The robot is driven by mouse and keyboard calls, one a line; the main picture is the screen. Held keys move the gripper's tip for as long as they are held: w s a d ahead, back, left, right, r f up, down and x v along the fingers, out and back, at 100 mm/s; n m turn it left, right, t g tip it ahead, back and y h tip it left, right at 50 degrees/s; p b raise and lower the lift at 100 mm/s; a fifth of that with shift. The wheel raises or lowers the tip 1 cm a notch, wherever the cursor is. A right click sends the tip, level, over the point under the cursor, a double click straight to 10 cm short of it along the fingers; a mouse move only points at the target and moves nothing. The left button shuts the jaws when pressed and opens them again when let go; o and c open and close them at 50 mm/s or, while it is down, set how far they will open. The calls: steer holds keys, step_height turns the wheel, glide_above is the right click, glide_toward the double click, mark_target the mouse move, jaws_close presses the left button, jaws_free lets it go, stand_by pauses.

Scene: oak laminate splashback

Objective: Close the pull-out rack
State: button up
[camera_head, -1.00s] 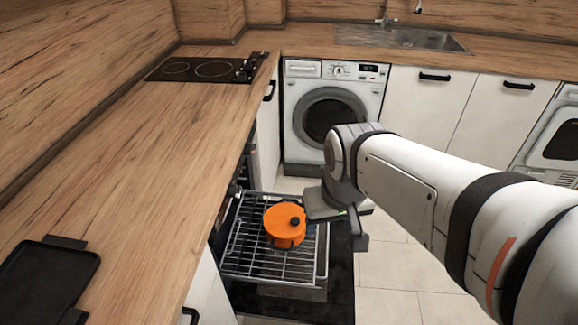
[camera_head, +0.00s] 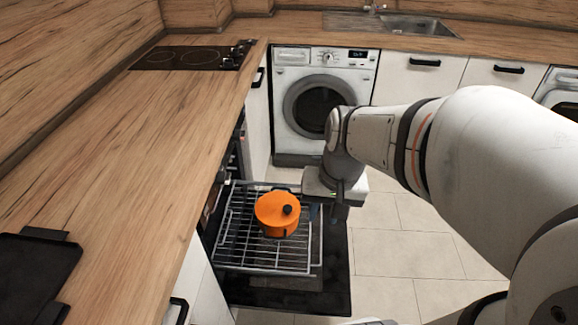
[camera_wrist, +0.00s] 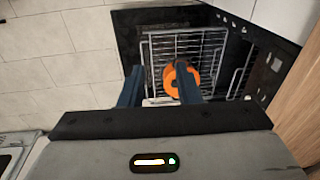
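The pull-out rack (camera_head: 245,255) is a wire rack that stands pulled out of the oven under the left counter. My gripper (camera_head: 336,212) is at the rack's outer side, just right of the pot. In the wrist view, my gripper's two dark fingers (camera_wrist: 160,72) are apart, with the rack (camera_wrist: 205,42) and the orange pot (camera_wrist: 172,84) beyond and between them. I see nothing held between the fingers. Whether a finger touches the rack's outer rail is unclear.
The dark open oven door (camera_head: 336,275) lies flat below the rack. The wooden counter (camera_head: 140,150) runs along the left, with a black tray (camera_head: 30,270) and a cooktop (camera_head: 190,57). A washing machine (camera_head: 320,95) stands behind. Tiled floor (camera_head: 400,250) is free to the right.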

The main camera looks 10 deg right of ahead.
steer(key=w+d+f+m+y+b, duration=0.1)
steer(key=w+d+f+m+b, duration=0.1)
steer(key=f, duration=0.5)
steer(key=w+d+f+m+g+y+b, duration=0.1)
steer(key=d+f+m+y+b, duration=0.1)
steer(key=f, duration=0.6)
steer(key=w+d+f+m+y+b, duration=0.1)
steer(key=w+d+f+m+b, duration=0.1)
steer(key=f+m+b, duration=0.3)
steer(key=shift+w+d+f+b, duration=0.15)
steer(key=shift+d+f+b, duration=0.2)
steer(key=shift+f+b, duration=0.25)
steer(key=shift+w+d+f+b, duration=0.15)
steer(key=shift+d+f+b, duration=0.2)
steer(key=shift+f+b, duration=0.2)
jaws_close()
steer(key=w+d+f+m+t+y+b, duration=0.15)
steer(key=d+f+m+b, duration=0.3)
steer(key=f, duration=0.55)
steer(key=d+f+m+t+y+b, duration=0.15)
steer(key=d+f+m+b, duration=0.3)
steer(key=f, duration=0.55)
steer(key=w+a+f+b, duration=0.3)
steer(key=a+f+b, duration=0.2)
steer(key=a, duration=0.5)
steer(key=shift+w+a+f+m+y, duration=0.3)
steer(key=shift+a+f+y, duration=0.1)
steer(key=shift+f, duration=0.1)
